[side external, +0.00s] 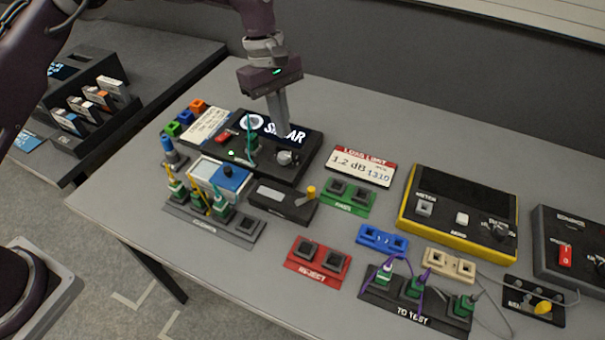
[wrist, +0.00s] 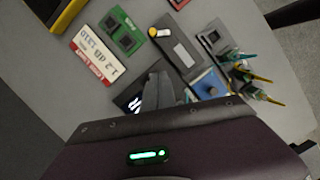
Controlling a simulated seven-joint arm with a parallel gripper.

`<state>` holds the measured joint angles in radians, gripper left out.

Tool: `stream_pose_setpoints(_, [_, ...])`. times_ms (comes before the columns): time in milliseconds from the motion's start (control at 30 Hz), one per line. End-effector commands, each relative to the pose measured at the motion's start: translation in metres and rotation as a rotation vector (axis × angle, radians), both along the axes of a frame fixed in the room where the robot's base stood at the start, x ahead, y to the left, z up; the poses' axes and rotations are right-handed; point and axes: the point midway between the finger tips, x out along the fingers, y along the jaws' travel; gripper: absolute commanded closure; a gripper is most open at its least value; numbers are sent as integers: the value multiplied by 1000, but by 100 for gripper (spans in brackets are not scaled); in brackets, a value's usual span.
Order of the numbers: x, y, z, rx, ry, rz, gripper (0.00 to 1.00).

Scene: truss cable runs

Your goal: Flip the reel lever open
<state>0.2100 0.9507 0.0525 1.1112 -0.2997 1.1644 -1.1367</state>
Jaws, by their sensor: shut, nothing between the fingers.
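The blue block (wrist: 208,84) and the black box (wrist: 176,48) also show in the wrist view. No part is labelled reel, so I cannot tell which holds the lever. My gripper appears apart from both boxes.
A grey rack with several green-plugged cables (side external: 205,222) stands in front of the blue-topped box. A green socket block (side external: 347,198) and a load limit card (side external: 361,166) lie to the right. A yellow-edged meter (side external: 459,207) is farther right.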

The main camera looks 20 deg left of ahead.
Motion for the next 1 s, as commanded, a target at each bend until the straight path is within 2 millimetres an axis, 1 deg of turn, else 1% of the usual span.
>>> stream_pose_setpoints(67, [1,-2,-5,0,9,9,100])
stream_pose_setpoints(333, [1,-2,-6,0,9,10,100])
stream_pose_setpoints(433, [0,-3,-11,0,9,9,100])
stream_pose_setpoints(567, [-3,-8,-32,0,12,9,100])
stream_pose_setpoints(900, [-11,-24,-105,0,12,9,100])
stream_pose_setpoints(1000, [-19,-41,-102,-2,7,6,100])
